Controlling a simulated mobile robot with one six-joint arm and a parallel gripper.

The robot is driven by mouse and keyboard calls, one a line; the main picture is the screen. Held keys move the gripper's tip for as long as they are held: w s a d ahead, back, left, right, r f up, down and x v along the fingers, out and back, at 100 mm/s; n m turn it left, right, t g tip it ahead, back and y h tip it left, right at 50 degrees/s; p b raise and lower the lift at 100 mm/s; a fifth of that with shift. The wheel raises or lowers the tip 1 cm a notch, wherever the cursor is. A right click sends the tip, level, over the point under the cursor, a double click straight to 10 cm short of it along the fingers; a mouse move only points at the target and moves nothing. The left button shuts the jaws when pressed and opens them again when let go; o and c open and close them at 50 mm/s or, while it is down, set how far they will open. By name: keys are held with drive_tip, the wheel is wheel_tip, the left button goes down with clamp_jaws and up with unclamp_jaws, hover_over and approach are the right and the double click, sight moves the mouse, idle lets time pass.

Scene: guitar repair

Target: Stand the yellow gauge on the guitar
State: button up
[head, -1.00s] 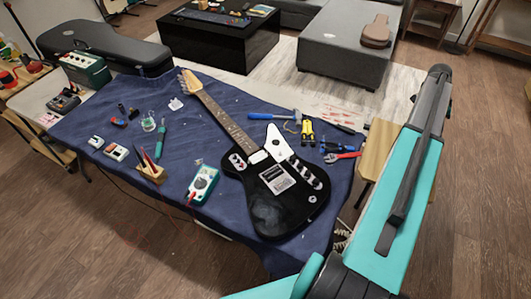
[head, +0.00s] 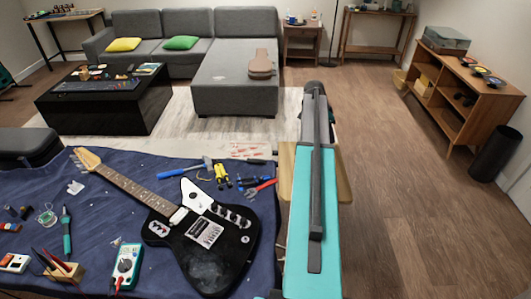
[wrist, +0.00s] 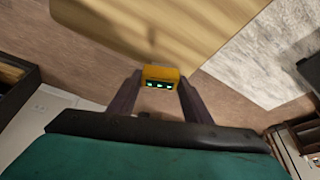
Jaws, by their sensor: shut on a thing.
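The yellow gauge (wrist: 161,74) is a small yellow block with several green-lit marks on its near face. In the wrist view it sits between the two dark fingers of my gripper (wrist: 160,88), which is shut on it and holds it up over the floor. The black electric guitar (head: 212,248) lies face up on the blue cloth in the head view, left of my arm, its neck pointing to the upper left. The guitar does not show in the wrist view. My gripper and the gauge are hidden behind my arm in the head view.
On the blue cloth (head: 112,218) lie a blue-handled hammer (head: 190,171), yellow-handled pliers (head: 221,173), red-handled pliers (head: 262,187) and a multimeter (head: 126,266) close to the guitar. A wooden surface (head: 344,180) shows beside my arm. Open floor lies to the right.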

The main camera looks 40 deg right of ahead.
drive_tip(key=w+a+r+n+t, duration=0.1)
drive_tip(key=w+a+r+n, duration=0.2)
drive_tip(key=w+a, duration=0.5)
drive_tip(key=w+a+r+n+t+b, duration=0.1)
drive_tip(key=w+a+r+n+t, duration=0.2)
drive_tip(key=a, duration=1)
drive_tip(key=w+a+r+n, duration=0.3)
drive_tip(key=w+a+n, duration=0.1)
drive_tip(key=w+a, duration=0.5)
drive_tip(key=a+r+n+y, duration=0.1)
drive_tip(key=a+n, duration=0.3)
drive_tip(key=a, duration=0.8)
drive_tip(key=a+r+n+t+y+b, duration=0.1)
drive_tip(key=a+r+n, duration=0.3)
drive_tip(key=a, duration=0.8)
drive_tip(key=a+r+n+t+y, duration=0.1)
drive_tip(key=a+r+n+y, duration=0.1)
drive_tip(key=a, duration=1)
drive_tip(key=shift+s+a+r+n, duration=0.2)
drive_tip(key=shift+s+n, duration=0.2)
drive_tip(key=shift+n, duration=0.5)
drive_tip(key=shift+f, duration=0.1)
